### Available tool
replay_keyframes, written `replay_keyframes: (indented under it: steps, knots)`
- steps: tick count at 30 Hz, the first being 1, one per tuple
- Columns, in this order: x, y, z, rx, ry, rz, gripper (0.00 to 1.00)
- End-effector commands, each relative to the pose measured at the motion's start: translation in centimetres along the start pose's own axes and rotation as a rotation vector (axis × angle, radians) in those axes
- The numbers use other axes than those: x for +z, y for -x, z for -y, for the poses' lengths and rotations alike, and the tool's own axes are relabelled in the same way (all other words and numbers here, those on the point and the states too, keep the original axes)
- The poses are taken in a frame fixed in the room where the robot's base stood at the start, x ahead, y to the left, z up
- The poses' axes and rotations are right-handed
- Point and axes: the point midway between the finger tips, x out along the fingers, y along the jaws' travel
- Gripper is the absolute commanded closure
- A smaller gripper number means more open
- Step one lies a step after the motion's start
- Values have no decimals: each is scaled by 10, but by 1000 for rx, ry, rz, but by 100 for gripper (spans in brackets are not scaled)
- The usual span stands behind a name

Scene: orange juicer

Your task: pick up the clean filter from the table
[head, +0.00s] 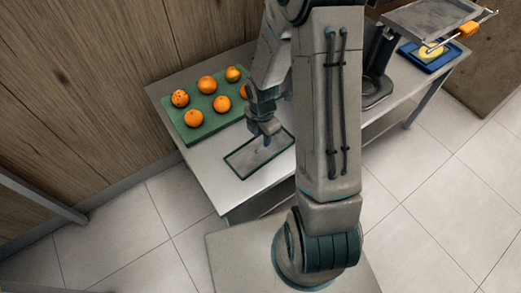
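The clean filter (243,164) looks like a flat grey rectangle with a dark frame. It lies on the front part of the light table (205,160), right of the green orange tray. My gripper (262,145) points down over the filter's far half, and its fingers hide a little of it. The fingertips are too small to tell whether they are apart or closed, or whether they touch the filter. My arm hides part of the table to the right of the filter.
A green tray (186,132) holds several oranges (207,85) at the left. A dark machine (377,85) stands behind my arm. At the far right, a grey framed panel (425,20) overhangs near a blue tray (412,57) with a yellow item. A wooden wall (90,70) borders the left.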

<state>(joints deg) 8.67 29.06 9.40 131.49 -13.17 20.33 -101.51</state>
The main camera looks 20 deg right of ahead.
Motion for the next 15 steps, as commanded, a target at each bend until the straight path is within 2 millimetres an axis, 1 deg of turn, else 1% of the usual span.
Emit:
replay_keyframes:
  steps: [5,12,15]
  knots:
    - [-1,-10,-1,-1,1,-1,67]
    - [-1,-41,-4,-3,0,-1,67]
    - [0,-50,-4,-1,-1,0,67]
